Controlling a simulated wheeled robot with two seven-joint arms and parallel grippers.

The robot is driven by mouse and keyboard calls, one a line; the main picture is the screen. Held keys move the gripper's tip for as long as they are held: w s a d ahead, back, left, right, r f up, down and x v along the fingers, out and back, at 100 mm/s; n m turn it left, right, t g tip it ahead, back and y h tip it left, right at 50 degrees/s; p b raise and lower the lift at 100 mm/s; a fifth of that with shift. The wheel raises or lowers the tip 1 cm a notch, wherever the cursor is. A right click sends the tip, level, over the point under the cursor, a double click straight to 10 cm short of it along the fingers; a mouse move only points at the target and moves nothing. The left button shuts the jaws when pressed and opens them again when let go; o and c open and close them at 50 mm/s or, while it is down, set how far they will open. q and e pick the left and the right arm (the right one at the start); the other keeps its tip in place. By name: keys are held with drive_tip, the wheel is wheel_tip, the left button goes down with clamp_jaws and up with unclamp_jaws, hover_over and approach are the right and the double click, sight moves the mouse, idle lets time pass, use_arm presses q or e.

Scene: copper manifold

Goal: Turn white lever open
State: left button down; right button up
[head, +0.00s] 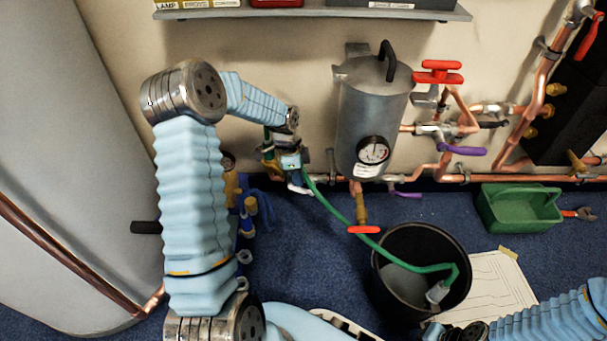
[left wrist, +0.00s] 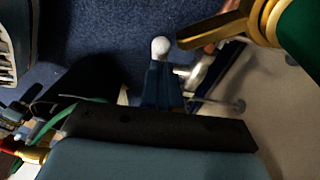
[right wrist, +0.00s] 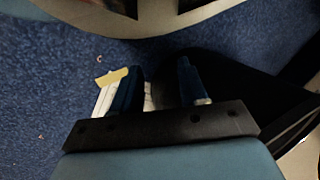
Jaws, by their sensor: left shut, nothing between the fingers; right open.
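The white lever (head: 300,188) shows in the head view just below my left gripper (head: 291,163), low by the wall pipework and left of the grey tank. In the left wrist view a rounded white end (left wrist: 161,47), which looks like the lever's, shows at the tip of my left gripper (left wrist: 163,75). The blue fingers are shut together with nothing between them. Whether they touch the white end I cannot tell. The lever's pivot is mostly hidden. My right gripper (right wrist: 160,75) is open and empty over the floor in the right wrist view.
The grey tank (head: 370,110) with its gauge stands right of my left gripper. A green hose (head: 335,218) runs from beside that gripper into a black bucket (head: 385,265). A green toolbox (head: 510,210) and paper sheet (head: 500,285) lie right.

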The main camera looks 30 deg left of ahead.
use_arm(q)
drive_tip(key=shift+s+a+f, duration=0.4)
drive_tip(key=shift+a+f, duration=0.2)
drive_tip(key=shift+a, duration=0.1)
wheel_tip(320, 180, up, 14)
drive_tip(key=w+p, duration=0.2)
drive_tip(key=p, duration=0.7)
drive_tip(key=f, duration=0.4)
drive_tip(key=f+b, duration=0.1)
drive_tip(key=f, duration=0.3)
drive_tip(key=s+d+f+b, duration=0.1)
drive_tip(key=f, duration=0.3)
drive_tip(key=shift+f, duration=0.4)
drive_tip(key=shift+s+a+f, duration=0.1)
drive_tip(key=shift+s+f, duration=0.15)
drive_tip(key=shift+f, duration=0.45)
drive_tip(key=shift+f, duration=0.1)
